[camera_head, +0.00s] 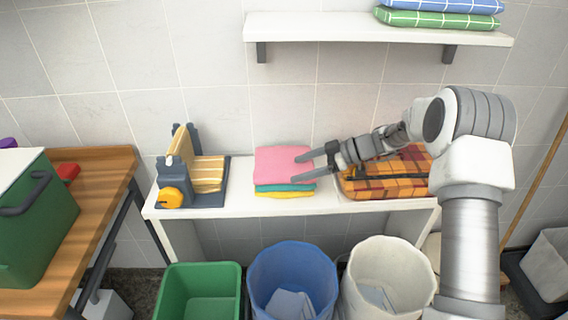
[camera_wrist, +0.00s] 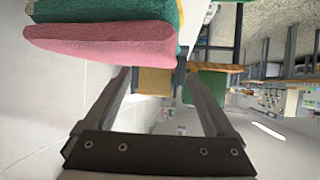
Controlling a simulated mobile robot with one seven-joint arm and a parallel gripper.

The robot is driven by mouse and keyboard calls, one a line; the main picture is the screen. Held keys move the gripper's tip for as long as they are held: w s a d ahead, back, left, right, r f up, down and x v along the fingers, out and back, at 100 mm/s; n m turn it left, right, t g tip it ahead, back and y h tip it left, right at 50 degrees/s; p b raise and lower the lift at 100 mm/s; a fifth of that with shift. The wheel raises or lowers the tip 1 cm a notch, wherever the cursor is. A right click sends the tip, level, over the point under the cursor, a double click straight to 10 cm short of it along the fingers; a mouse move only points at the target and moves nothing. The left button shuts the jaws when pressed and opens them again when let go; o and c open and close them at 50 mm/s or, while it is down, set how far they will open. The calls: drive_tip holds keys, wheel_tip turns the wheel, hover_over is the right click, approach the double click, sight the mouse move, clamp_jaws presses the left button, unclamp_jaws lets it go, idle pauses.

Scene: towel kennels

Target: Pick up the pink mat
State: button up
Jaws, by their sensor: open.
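The pink mat (camera_head: 281,161) lies folded on top of a stack on the white bench, above a teal folded mat (camera_head: 284,187) and a yellow one (camera_head: 285,194). My gripper (camera_head: 298,168) is open and empty, with its fingers pointing left at the right side of the stack. In the wrist view the pink mat (camera_wrist: 100,42) is off to the upper left, outside the space between the fingertips (camera_wrist: 155,75). The teal mat (camera_wrist: 110,12) shows beyond it. I cannot tell whether a finger touches the mat.
An orange plaid cushion (camera_head: 385,186) lies on the bench (camera_head: 230,207) under my arm. A grey and yellow device (camera_head: 190,175) stands left. Green, blue and white bins (camera_head: 198,275) stand in front. A wall shelf (camera_head: 340,27) holds folded checked cloths (camera_head: 437,18).

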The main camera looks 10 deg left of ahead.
sight(281, 174)
drive_tip(key=x, duration=0.5)
drive_tip(key=shift+s+p, duration=0.3)
clamp_jaws()
